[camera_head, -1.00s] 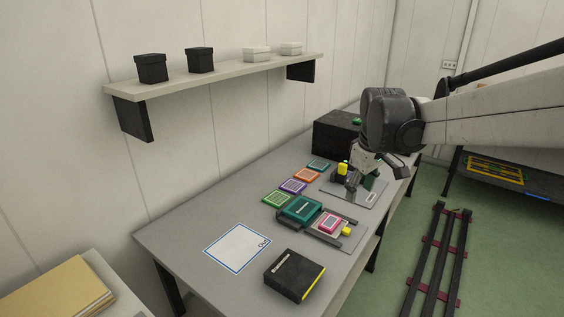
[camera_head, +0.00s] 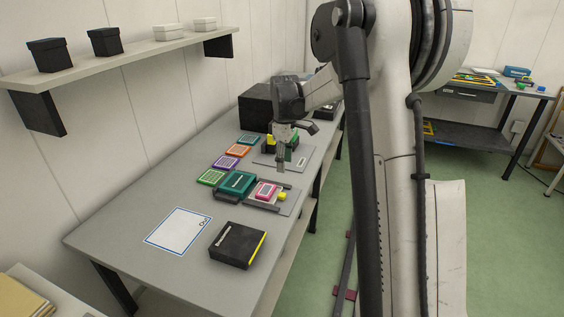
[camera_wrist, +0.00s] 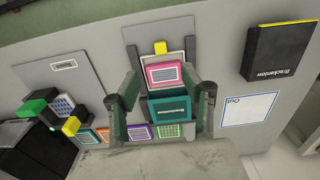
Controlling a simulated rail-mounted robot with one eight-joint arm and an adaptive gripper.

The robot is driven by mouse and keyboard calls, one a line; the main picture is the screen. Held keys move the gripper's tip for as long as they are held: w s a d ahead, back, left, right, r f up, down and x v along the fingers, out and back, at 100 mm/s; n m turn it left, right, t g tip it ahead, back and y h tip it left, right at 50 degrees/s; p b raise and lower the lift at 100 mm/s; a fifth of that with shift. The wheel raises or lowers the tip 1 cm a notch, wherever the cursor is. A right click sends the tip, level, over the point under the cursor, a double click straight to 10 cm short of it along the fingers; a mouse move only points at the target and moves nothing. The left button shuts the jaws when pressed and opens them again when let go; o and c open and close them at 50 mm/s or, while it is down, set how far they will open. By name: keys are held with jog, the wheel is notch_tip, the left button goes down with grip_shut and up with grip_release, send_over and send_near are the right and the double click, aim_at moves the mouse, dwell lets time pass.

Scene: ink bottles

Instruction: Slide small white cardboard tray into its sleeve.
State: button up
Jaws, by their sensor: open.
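The small white tray (camera_wrist: 178,59) shows as a pale edge around a pink labelled piece (camera_wrist: 164,74) in the wrist view. In the head view the pink piece (camera_head: 266,190) lies on the near grey plate, just right of the teal sleeve (camera_head: 237,185). The sleeve (camera_wrist: 169,108) shows between my fingers in the wrist view, with the tray close to its edge; whether they touch I cannot tell. My gripper (camera_head: 284,155) is open and empty, appearing over the far grey plate in the head view. Its two fingers (camera_wrist: 168,88) frame the sleeve in the wrist view.
A yellow block (camera_head: 282,196) sits beside the tray between dark rails. The far plate (camera_head: 270,160) bears green and yellow blocks. Several coloured cards (camera_head: 225,162) line the back. A black box (camera_head: 238,244) and white sheet (camera_head: 179,231) lie in front. A shelf (camera_head: 130,65) hangs above.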

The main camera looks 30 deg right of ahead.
aim_at(284, 195)
dwell(0.3)
notch_tip(284, 195, down, 14)
jog(key=shift+r+b, duration=0.1)
jog(key=shift+b, duration=0.5)
jog(key=shift+c, duration=0.5)
grip_shut()
jog(key=shift+w, duration=0.1)
